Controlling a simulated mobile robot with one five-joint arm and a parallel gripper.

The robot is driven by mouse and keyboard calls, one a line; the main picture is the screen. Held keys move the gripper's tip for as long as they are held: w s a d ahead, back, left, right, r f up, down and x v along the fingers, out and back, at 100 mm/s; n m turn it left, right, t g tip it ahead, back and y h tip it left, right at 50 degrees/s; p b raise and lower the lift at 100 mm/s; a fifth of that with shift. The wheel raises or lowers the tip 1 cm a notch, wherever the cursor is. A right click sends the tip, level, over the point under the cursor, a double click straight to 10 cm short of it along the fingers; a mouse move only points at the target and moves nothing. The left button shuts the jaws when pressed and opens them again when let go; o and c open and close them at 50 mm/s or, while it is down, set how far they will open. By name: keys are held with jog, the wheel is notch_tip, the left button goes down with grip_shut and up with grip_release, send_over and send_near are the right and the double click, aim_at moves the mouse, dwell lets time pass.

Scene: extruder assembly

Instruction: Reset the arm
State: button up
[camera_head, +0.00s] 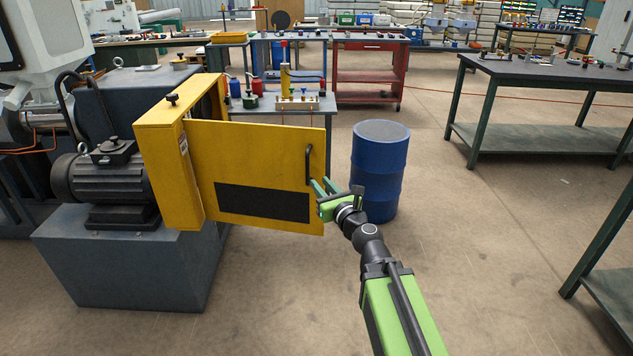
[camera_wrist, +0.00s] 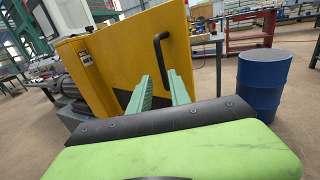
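My gripper (camera_head: 322,186) is at the end of my green and black arm, beside the lower end of the black handle on the yellow guard door. I cannot tell whether a finger touches the door.
A blue barrel (camera_head: 380,160) stands just right of and behind my gripper. A grey motor (camera_head: 105,178) sits on the machine base at left. A dark workbench (camera_head: 545,75) stands at right. Open floor (camera_head: 500,220) lies between the barrel and the benches.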

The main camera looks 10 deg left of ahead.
jog(key=shift+s+d+f, duration=0.1)
jog(key=shift+s+d, duration=0.05)
jog(key=shift+d, duration=0.1)
jog(key=s+d+f+n+g+h, duration=0.1)
jog(key=s+d+f+n+g, duration=0.3)
jog(key=f+n, duration=0.4)
jog(key=s+d+f+n+g+h, duration=0.2)
jog(key=d+f+n+g, duration=0.2)
jog(key=d+f+n, duration=0.4)
jog(key=s+d+f+n+g+h, duration=0.6)
jog(key=s+d+f+n+g, duration=0.15)
jog(key=s+d+n, duration=0.55)
notch_tip(320, 180, up, 23)
jog(key=a+p, duration=0.1)
jog(key=p, duration=2.2)
jog(key=shift+s+a+n, duration=0.25)
jog(key=shift+a+n, duration=0.15)
